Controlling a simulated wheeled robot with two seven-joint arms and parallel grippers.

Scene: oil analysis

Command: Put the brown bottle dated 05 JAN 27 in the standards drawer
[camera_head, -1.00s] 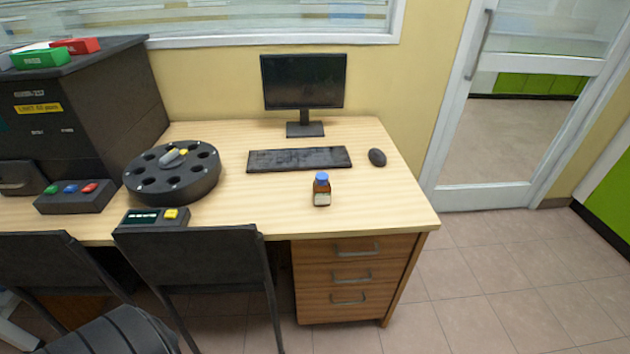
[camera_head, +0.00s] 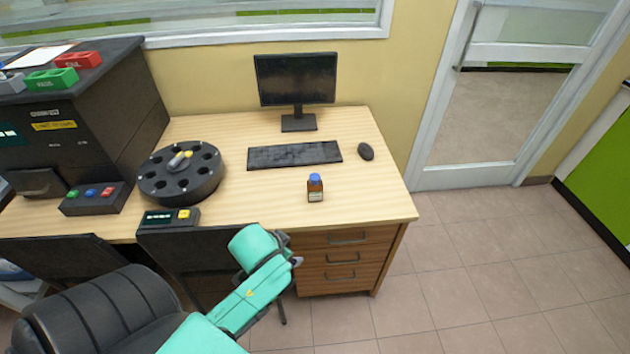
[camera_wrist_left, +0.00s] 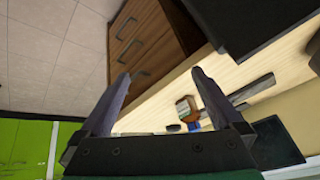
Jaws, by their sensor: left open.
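A small brown bottle (camera_head: 315,190) with a blue cap and a pale label stands upright on the desk, near the front edge and right of centre. Its label is too small to read. It also shows in the left wrist view (camera_wrist_left: 185,107), beyond my fingers. Under the desk's right end are three shut wooden drawers (camera_head: 343,272) with grey handles; I cannot read which is for standards. They show in the left wrist view too (camera_wrist_left: 140,38). My left gripper (camera_wrist_left: 160,76) is open and empty, apart from bottle and drawers. My right gripper is not in view.
A keyboard (camera_head: 294,154), mouse (camera_head: 366,151) and monitor (camera_head: 296,80) stand behind the bottle. A black carousel (camera_head: 180,188) and small display box (camera_head: 170,218) are to its left. Black chairs (camera_head: 95,310) stand in front of the desk. Floor right of the drawers is clear.

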